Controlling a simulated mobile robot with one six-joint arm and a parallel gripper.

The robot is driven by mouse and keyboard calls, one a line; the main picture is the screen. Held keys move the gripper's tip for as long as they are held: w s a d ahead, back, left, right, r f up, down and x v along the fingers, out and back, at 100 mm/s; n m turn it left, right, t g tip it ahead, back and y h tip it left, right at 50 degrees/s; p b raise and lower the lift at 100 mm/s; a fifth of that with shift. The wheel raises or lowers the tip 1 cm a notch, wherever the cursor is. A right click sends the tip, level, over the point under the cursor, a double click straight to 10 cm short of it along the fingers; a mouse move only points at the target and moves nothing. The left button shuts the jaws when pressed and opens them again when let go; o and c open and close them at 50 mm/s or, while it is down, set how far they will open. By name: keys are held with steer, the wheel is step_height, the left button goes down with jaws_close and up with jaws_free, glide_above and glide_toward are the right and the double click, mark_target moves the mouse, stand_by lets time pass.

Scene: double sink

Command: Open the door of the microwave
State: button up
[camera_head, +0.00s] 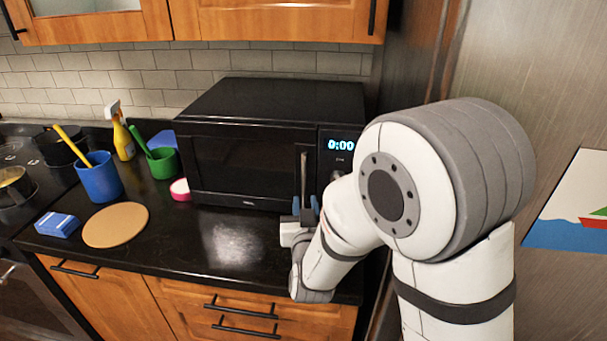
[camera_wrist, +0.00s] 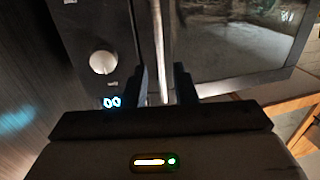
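The black microwave (camera_head: 240,160) stands on the dark counter with its door (camera_head: 240,165) shut. Its upright bar handle (camera_head: 304,172) is at the door's right edge, beside the control panel. My gripper (camera_head: 306,208) is at the lower part of the handle. In the wrist view the handle (camera_wrist: 158,45) runs between the two dark fingers of my gripper (camera_wrist: 162,82), with a narrow gap seen on each side. The fingers are open around the handle. The knob (camera_wrist: 103,62) and lit display (camera_wrist: 112,102) show left of the handle there. My arm hides part of the panel in the head view.
A round board (camera_head: 115,225), blue sponge (camera_head: 57,225), blue cup (camera_head: 99,178), green cup (camera_head: 163,163), spray bottle (camera_head: 123,138) and pink-rimmed round item (camera_head: 180,189) stand left of the microwave. The counter before the door (camera_head: 225,240) is clear. A metallic panel (camera_head: 560,90) rises at right.

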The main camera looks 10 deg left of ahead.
mark_target(304, 186)
steer(key=p+x, duration=0.2)
steer(key=x, duration=0.6)
steer(key=shift+r, duration=0.1)
jaws_close()
stand_by(0.4)
